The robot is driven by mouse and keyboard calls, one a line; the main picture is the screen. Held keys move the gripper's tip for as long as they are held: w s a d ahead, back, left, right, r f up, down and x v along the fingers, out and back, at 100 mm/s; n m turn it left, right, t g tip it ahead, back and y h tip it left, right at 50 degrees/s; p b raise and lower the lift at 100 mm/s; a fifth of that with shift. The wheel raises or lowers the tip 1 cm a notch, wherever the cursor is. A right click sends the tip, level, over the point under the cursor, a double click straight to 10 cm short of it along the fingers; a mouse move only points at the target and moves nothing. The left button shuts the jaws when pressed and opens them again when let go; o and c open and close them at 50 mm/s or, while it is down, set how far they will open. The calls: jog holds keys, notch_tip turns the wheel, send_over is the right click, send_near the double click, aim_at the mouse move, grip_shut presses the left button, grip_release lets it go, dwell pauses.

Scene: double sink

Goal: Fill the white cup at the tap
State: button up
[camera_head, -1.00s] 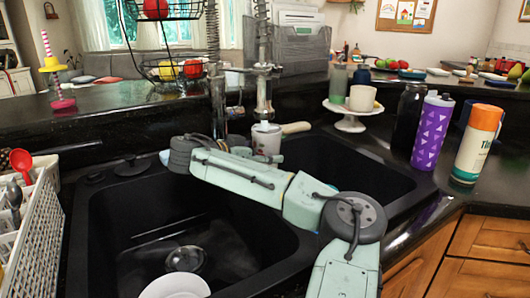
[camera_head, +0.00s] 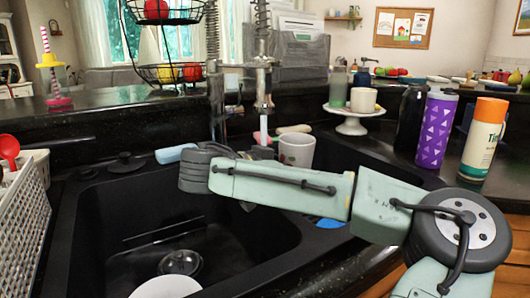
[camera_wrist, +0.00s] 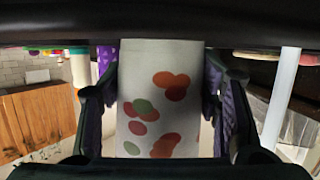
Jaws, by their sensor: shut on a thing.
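The white cup (camera_head: 297,150) stands out above my forearm in the head view, just right of the tap (camera_head: 264,88) and a little below its spout. In the wrist view the white cup (camera_wrist: 148,95), with red, orange and green spots, fills the space between my gripper's (camera_wrist: 165,105) two fingers, which are closed against its sides. It looks upright. My arm hides the gripper in the head view. The inside of the cup is not visible, so I cannot tell whether it holds water.
The left basin (camera_head: 95,235) holds a white dish (camera_head: 167,287). A blue item (camera_head: 328,222) shows in the right basin. A light-blue sponge (camera_head: 175,153) lies on the back rim. A cake stand (camera_head: 353,122), purple bottle (camera_head: 436,130) and orange-topped bottle (camera_head: 483,140) stand right.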

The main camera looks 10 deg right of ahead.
jog(key=shift+r, duration=0.1)
notch_tip(320, 180, up, 10)
jog(key=p, duration=0.2)
jog(key=shift+r, duration=0.25)
dwell(0.8)
dwell(0.4)
